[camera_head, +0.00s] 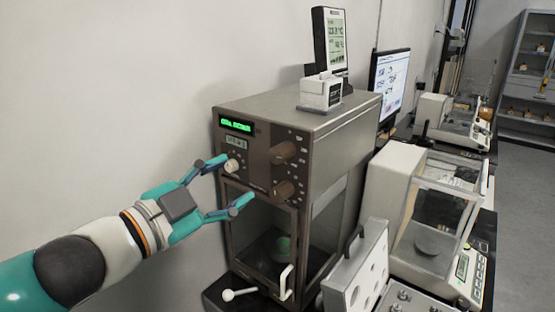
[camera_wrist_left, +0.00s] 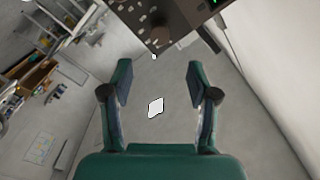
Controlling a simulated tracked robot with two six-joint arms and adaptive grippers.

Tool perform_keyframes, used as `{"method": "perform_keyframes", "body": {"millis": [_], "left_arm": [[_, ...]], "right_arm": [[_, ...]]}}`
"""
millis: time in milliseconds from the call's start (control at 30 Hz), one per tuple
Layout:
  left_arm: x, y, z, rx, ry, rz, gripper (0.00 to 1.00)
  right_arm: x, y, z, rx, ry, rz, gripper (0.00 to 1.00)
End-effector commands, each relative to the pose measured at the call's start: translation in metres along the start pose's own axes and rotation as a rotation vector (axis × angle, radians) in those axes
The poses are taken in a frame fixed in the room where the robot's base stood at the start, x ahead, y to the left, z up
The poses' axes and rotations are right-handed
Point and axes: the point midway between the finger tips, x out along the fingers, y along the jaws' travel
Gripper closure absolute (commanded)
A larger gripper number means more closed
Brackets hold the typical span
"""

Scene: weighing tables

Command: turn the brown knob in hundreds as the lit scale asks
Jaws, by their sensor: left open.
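The lit scale is a tall brown-grey cabinet balance (camera_head: 330,140) with a green lit display (camera_head: 237,125); its text is too small to read surely. Two brown knobs sit on its front panel, an upper one (camera_head: 283,152) and a lower one (camera_head: 284,190). A pale knob (camera_head: 231,165) is to their left. My left gripper (camera_head: 234,181) is open and empty in front of the panel's left part, its upper fingertip beside the pale knob in the picture. In the left wrist view the open jaws (camera_wrist_left: 159,85) have a brown knob (camera_wrist_left: 160,37) beyond them. My right gripper is not in view.
A glass-fronted chamber (camera_head: 270,245) with a white handle (camera_head: 286,282) lies below the panel. A small display unit (camera_head: 330,40) stands on top. A white balance (camera_head: 400,200) and a pale case (camera_head: 357,270) crowd the right side. Bare wall is at left.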

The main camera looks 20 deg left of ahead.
Motion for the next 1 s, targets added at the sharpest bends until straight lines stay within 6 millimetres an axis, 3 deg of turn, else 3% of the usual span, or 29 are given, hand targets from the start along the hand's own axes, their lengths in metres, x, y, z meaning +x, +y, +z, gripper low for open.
{"method": "perform_keyframes", "body": {"millis": [200, 500, 700, 1000], "left_arm": [[0.05, 0.005, 0.003, -0.001, 0.002, 0.005, 0.4], [0.106, 0.003, 0.001, 0.0, -0.001, 0.003, 0.4], [0.122, 0.002, 0.0, 0.0, -0.001, 0.002, 0.4], [0.125, 0.001, 0.0, 0.0, -0.001, 0.001, 0.4]], "right_arm": [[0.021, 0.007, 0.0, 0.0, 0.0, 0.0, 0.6], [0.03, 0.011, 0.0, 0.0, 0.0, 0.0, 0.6], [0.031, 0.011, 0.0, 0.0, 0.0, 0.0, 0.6], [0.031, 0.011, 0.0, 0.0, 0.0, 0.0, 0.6]]}}
